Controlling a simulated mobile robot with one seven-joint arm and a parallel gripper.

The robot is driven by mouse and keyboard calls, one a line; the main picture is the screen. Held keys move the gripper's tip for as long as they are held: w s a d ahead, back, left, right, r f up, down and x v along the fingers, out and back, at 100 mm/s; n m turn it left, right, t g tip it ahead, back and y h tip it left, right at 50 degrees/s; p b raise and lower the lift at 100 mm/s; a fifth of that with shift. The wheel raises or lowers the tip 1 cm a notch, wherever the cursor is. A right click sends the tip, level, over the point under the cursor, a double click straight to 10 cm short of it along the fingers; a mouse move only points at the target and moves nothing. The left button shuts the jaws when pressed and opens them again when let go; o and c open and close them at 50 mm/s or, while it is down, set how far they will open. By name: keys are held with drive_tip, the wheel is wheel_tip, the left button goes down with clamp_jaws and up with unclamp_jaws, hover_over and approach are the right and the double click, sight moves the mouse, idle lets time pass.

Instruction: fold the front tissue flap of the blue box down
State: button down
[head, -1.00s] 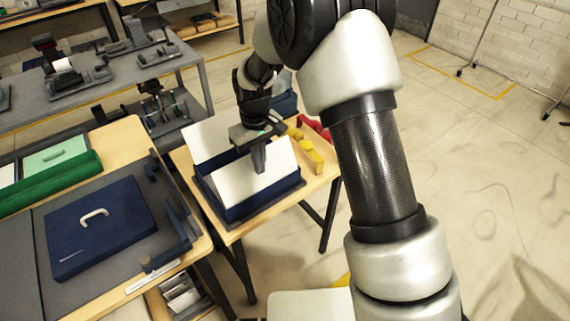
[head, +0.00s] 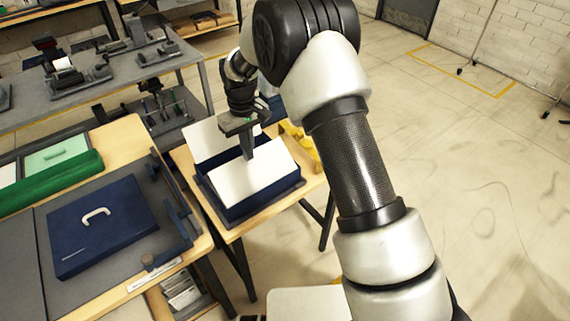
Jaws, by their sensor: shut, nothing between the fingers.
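The blue box (head: 262,207) stands open on a small wooden table. Two white tissue flaps show at it: the back flap (head: 204,140) stands up and leans back, and the front flap (head: 258,178) is a slanted sheet across the near side of the opening. My gripper (head: 248,157) is shut and empty, pointing down over the box between the flaps. Its fingertips overlap the upper edge of the front flap in the picture; I cannot tell whether they touch it. The inside of the box is hidden by the front flap.
A dark blue lid (head: 100,225) with a pale handle lies on the left bench, beside a dark blue rail (head: 172,205). Open floor lies to the right.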

sight(250, 163)
drive_tip(key=shift+f+b, duration=1.8)
drive_tip(key=shift+f, duration=1.1)
drive_tip(key=shift+r, duration=0.25)
wheel_tip(250, 163, up, 8)
drive_tip(key=p, duration=0.5)
drive_tip(key=shift+w, duration=0.1)
